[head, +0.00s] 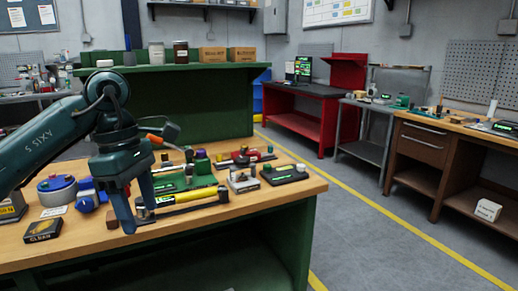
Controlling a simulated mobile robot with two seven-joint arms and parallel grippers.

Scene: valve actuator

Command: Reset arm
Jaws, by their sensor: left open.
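My left arm comes in from the left and its gripper (142,220) hangs fingers-down over the front of the wooden workbench (265,207). The two fingers are apart, and I see nothing held between them. A yellow bar-like part with dark ends (187,196) lies just right of the fingers; I cannot tell whether they touch it. A dark flat bar lies along its front side. No part can be clearly named as a valve actuator. My right gripper is not in view.
Left of the gripper are a black-and-yellow box (43,230) and a round grey tin with a blue top (57,190). Small fixtures, including a black base (285,174), crowd the bench's back and right. The bench's front right is bare. Open floor (375,235) lies to the right.

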